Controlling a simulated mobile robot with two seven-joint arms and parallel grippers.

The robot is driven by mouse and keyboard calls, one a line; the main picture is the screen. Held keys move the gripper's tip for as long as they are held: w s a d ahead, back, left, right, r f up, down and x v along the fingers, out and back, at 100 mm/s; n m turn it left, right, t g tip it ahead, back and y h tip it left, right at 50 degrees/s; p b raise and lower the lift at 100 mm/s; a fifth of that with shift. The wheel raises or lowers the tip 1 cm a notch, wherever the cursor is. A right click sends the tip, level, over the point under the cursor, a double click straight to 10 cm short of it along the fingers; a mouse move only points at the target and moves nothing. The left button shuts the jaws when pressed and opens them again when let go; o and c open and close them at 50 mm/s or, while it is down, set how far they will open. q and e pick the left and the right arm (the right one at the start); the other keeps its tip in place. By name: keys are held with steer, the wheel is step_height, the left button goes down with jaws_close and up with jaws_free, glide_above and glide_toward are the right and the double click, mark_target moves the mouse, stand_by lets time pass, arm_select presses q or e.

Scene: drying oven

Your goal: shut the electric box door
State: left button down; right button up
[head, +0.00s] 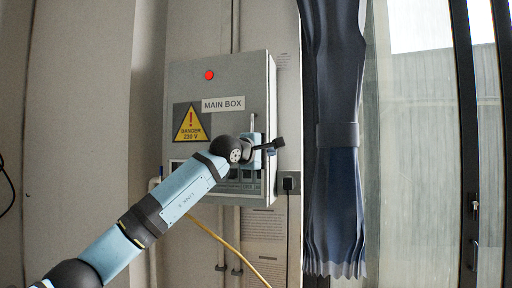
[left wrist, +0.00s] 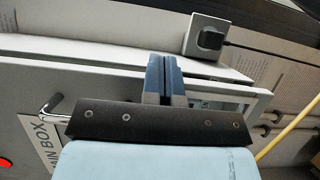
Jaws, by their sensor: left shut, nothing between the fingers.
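The grey electric box (head: 262,80) hangs on the wall at the centre of the head view. Its door (head: 238,83) carries a red button, a MAIN BOX label and a yellow danger sign. The door looks almost flush with the box. In the left wrist view, the door's edge (left wrist: 225,88) runs alongside the box body with a narrow gap showing. My left gripper (head: 278,143) is at the door's right edge, pointing right, its fingers (left wrist: 165,78) shut and empty. I cannot tell whether it touches the door. My arm hides the lower middle of the door. My right gripper is not in view.
A door handle (left wrist: 52,104) sticks out beside my gripper. A wall socket with a black plug (head: 289,183) is right of the box. A dark blue curtain (head: 338,200) hangs further right, before a window. A yellow cable (head: 225,243) runs below the box.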

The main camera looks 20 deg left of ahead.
arm_select(q)
steer(key=w+n+y, duration=0.1)
steer(key=w, duration=0.2)
steer(key=shift+d+r+t, duration=0.1)
steer(key=shift+t, duration=0.2)
stand_by(0.3)
